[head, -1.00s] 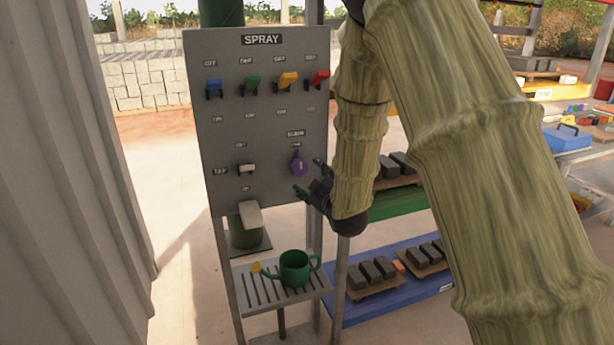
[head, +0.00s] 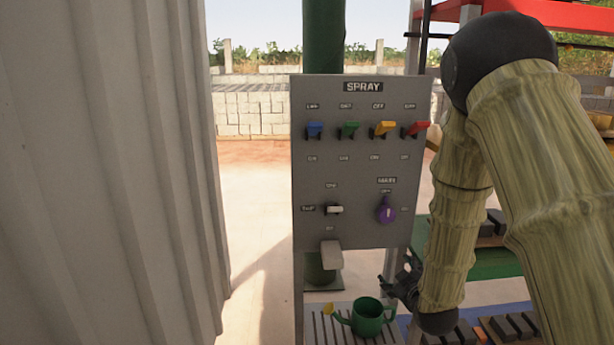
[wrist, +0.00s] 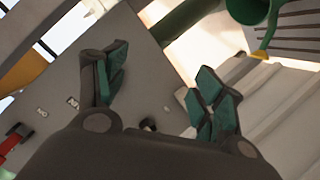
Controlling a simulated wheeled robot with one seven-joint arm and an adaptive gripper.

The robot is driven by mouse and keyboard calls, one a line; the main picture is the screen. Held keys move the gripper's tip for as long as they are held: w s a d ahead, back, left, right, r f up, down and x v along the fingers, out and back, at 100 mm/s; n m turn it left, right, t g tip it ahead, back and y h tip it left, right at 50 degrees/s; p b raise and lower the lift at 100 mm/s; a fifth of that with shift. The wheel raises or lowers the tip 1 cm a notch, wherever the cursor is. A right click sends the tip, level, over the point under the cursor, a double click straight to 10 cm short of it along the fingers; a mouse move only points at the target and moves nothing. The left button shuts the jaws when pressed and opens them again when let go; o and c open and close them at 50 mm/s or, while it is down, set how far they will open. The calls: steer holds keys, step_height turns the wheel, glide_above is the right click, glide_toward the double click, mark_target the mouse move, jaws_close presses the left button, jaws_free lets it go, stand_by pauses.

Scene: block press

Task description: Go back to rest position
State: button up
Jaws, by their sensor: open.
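My gripper (head: 396,286) is open and empty at the end of my bent arm, just below and right of the grey SPRAY panel (head: 348,227) in the head view. In the wrist view my gripper's two green-padded fingers (wrist: 160,90) stand wide apart with nothing between them. Behind them lies the grey panel face, seen tilted. The panel carries a blue lever (head: 315,130), a green lever (head: 349,131), a yellow lever (head: 383,129), a red lever (head: 415,129), a white switch (head: 334,210) and a purple knob (head: 386,211).
A corrugated wall (head: 110,170) fills the left. Shelves with dark blocks are behind my arm at right. Open ground lies between wall and panel.

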steer(key=s+a+f+m+g+p, duration=0.1)
steer(key=s+f+g, duration=0.4)
steer(key=s+f, duration=0.8)
steer(key=s+a+f+m+g+p, duration=0.2)
steer(key=s+f+m+g, duration=0.3)
steer(key=s+f, duration=0.9)
steer(key=s+p, duration=0.1)
steer(key=s, duration=0.6)
steer(key=shift+g+p, duration=0.3)
steer(key=shift+g, duration=0.1)
steer(key=s+g, duration=0.1)
steer(key=s, duration=0.3)
steer(key=s+a+f+m+g, duration=0.1)
steer(key=s, duration=0.4)
steer(key=s+f+m+g+p, duration=0.1)
steer(key=s, duration=0.3)
steer(key=shift+s+a+f, duration=0.15)
steer(key=shift+s+a, duration=0.05)
steer(key=shift+s, duration=0.2)
steer(key=shift+c, duration=0.4)
